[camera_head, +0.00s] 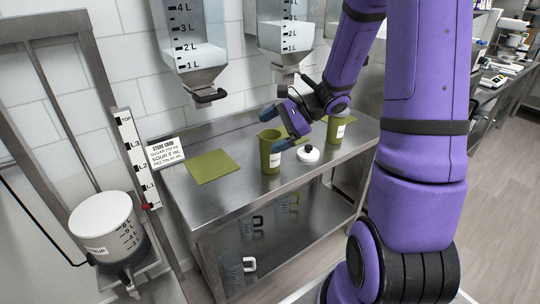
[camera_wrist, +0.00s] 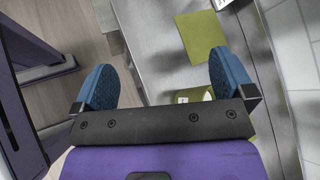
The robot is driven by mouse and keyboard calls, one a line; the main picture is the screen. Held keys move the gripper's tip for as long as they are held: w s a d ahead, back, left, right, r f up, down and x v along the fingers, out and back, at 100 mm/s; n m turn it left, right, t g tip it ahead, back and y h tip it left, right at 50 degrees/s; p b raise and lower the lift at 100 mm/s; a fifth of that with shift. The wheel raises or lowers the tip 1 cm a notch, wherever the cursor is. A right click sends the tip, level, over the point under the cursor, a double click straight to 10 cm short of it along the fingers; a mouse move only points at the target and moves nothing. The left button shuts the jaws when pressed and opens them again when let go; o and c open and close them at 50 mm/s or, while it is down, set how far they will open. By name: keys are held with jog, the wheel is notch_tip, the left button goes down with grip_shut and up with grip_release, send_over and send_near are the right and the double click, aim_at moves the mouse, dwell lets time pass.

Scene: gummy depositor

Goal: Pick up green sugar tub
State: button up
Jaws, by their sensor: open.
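Two green tubs with white labels stand upright on the steel table: a nearer tub (camera_head: 269,158) left of centre and another tub (camera_head: 336,131) to its right. The label text is too small to read, so I cannot tell which holds sugar. My gripper (camera_head: 272,130) has its blue fingers open and apart, at the nearer tub's upper right side; the lower finger overlaps that tub in the head view. In the wrist view my gripper (camera_wrist: 165,80) shows nothing clasped. A green rim with white inside (camera_wrist: 193,94) shows near the right finger, partly hidden by the gripper.
A flat green mat (camera_head: 212,167) lies left of the tubs; it also shows in the wrist view (camera_wrist: 201,38). A white round item with a dark knob (camera_head: 308,154) sits between the tubs. A store card (camera_head: 165,152) stands behind. Clear hoppers (camera_head: 190,58) hang above.

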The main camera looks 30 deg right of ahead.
jog(key=w+d+f+m+t, duration=0.3)
jog(key=d+f+m+t, duration=0.1)
jog(key=d+f+m, duration=0.3)
jog(key=m+t+h, duration=0.2)
jog(key=m+h, duration=0.1)
jog(key=m, duration=0.1)
send_near(274, 156)
jog(key=w+d+f, duration=0.2)
jog(key=shift+m, duration=0.3)
jog(key=x, duration=1)
jog(key=shift+w+a+f, duration=0.1)
jog(key=shift+w+a, duration=0.05)
jog(key=shift+w, duration=0.05)
jog(key=shift+c, duration=0.5)
jog(key=c, duration=0.9)
jog(key=shift+c, duration=0.2)
